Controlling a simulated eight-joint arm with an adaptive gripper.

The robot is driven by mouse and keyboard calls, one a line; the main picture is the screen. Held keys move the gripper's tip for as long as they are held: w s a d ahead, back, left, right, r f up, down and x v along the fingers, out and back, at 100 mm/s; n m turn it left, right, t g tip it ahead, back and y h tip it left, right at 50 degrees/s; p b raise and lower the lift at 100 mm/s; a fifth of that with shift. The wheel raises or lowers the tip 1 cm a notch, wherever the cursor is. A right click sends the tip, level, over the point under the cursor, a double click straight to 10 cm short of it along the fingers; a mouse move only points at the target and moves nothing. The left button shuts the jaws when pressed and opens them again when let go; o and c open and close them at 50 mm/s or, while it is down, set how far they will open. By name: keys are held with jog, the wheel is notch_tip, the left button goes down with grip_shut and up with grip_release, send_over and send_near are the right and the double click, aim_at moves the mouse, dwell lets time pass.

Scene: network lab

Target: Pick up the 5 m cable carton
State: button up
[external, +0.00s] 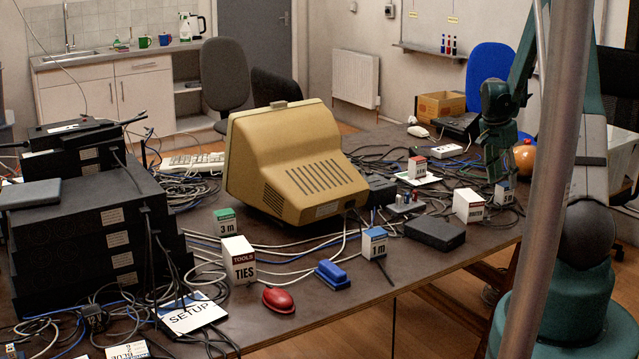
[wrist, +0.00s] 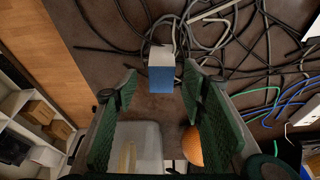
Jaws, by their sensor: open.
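My gripper (external: 496,172) points down at the right side of the table. In the wrist view my gripper (wrist: 160,88) is open, with its green-padded fingers spread wide. A small white carton with a blue face (wrist: 162,77) shows between and just beyond the fingertips, and neither finger clearly touches it. In the external view this appears to be the small white-and-blue carton (external: 504,193) just below my gripper; its lettering is too small to read. A red-topped carton (external: 417,168) and a larger white-and-red carton (external: 468,206) stand to its left. I cannot read a 5 m label on any carton.
Loose cables (wrist: 230,35) lie around the carton. A black box (external: 434,233), a blue-marked 1 m carton (external: 374,243), a green-marked 3 m carton (external: 225,222) and a TIES carton (external: 239,262) stand further left. An orange round object (external: 525,158) is right of my gripper.

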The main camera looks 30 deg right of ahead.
aim_at(505, 185)
jog(key=shift+f, duration=0.15)
jog(key=shift+b+x, duration=0.65)
jog(key=shift+x, duration=1.8)
jog(key=shift+w+d, duration=0.1)
jog(key=shift+d, duration=0.1)
jog(key=c, duration=1)
